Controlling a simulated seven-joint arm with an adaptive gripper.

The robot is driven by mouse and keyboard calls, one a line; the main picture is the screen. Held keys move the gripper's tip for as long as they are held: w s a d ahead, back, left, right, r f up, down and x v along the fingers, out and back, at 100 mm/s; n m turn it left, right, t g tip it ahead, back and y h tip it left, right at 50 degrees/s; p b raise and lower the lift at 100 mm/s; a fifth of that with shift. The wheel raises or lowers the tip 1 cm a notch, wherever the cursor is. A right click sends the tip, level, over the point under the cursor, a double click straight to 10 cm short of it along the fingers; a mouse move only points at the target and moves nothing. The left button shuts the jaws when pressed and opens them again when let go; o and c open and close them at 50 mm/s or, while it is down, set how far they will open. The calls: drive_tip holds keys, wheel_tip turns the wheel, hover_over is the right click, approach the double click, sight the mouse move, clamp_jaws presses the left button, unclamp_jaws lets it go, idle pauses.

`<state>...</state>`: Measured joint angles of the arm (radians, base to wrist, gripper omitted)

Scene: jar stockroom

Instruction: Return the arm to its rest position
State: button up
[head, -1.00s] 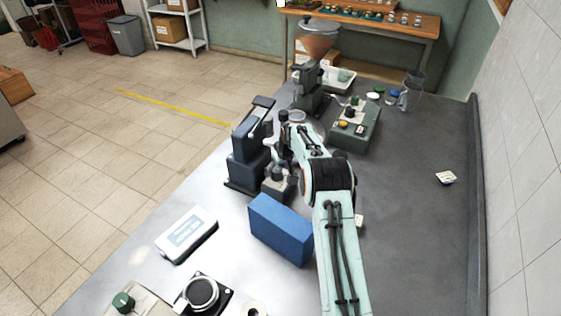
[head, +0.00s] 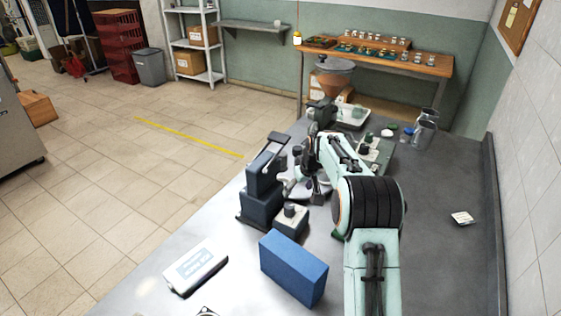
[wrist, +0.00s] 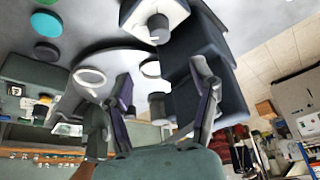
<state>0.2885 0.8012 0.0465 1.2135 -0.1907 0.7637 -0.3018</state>
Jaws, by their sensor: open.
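My arm (head: 370,280) reaches forward over the grey bench (head: 440,270) and bends down beside a dark blue upright device (head: 263,190). In the wrist view my gripper (wrist: 163,98) has its two fingers spread apart, with no object held between them. The wrist view is steeply tilted; the dark blue device (wrist: 185,95) shows close by the right finger. In the head view the fingertips are hard to make out among the devices near the arm's end.
A small knobbed box (head: 290,219), a blue block (head: 293,266) and a white display unit (head: 196,266) stand left of my arm. A hopper machine (head: 333,78), a green control box (head: 375,150) and a clear jug (head: 425,128) stand farther back. The bench's right side is mostly clear.

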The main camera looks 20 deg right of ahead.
drive_tip(key=a+r+n+t, duration=0.15)
drive_tip(key=a+r, duration=0.25)
drive_tip(key=r, duration=0.8)
drive_tip(key=s+a+r, duration=0.3)
drive_tip(key=s+r, duration=0.1)
drive_tip(key=s, duration=0.3)
drive_tip(key=s+a+r, duration=0.3)
drive_tip(key=s+r, duration=0.1)
drive_tip(key=s, duration=0.3)
drive_tip(key=s+f+g, duration=0.2)
drive_tip(key=s+f, duration=0.2)
drive_tip(key=s, duration=0.5)
drive_tip(key=s+a+f+m+g, duration=0.1)
drive_tip(key=s+f, duration=0.3)
drive_tip(key=s, duration=0.5)
drive_tip(key=s+f+m+g, duration=0.1)
drive_tip(key=s+f+g, duration=0.2)
drive_tip(key=s, duration=0.6)
wheel_tip(320, 180, down, 2)
drive_tip(key=shift+s+a, duration=0.35)
drive_tip(key=shift+s, duration=0.05)
drive_tip(key=shift+o, duration=0.2)
